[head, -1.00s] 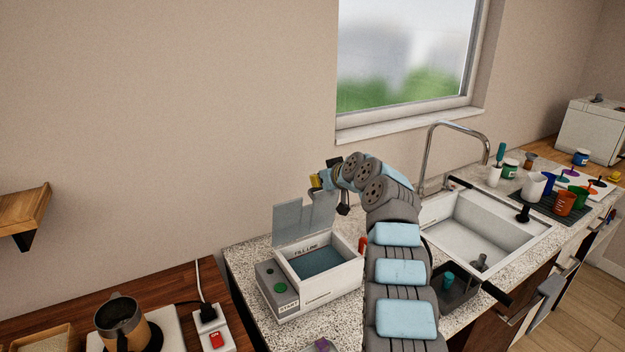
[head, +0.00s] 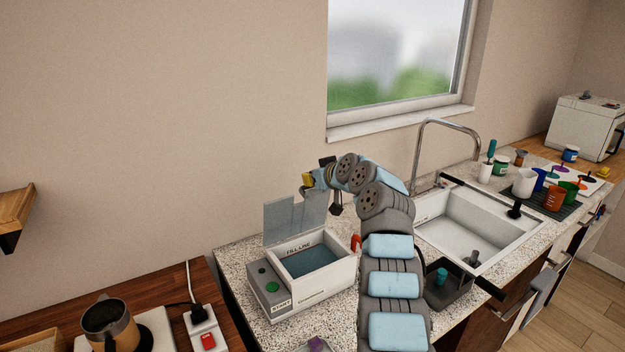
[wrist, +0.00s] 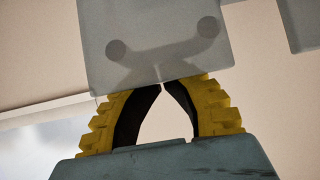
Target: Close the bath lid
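The bath (head: 322,284) is a white box with blue water inside and a grey control panel at its left, on the counter in the head view. Its translucent grey lid (head: 281,221) stands raised at the back of the box. My gripper (head: 308,182), with yellow fingers, is beside the lid's upper right, above the box. In the wrist view the lid (wrist: 150,35) spans the top, just at the fingertips. My gripper (wrist: 163,88) looks shut, its tips nearly together with nothing seen between them. Whether the tips touch the lid cannot be told.
The sink (head: 470,235) and tap (head: 424,150) are to the right of my arm. A dark caddy (head: 449,296) stands in front of the sink. A mug (head: 108,325) and a power strip (head: 205,338) are at the lower left. The wall is behind the bath.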

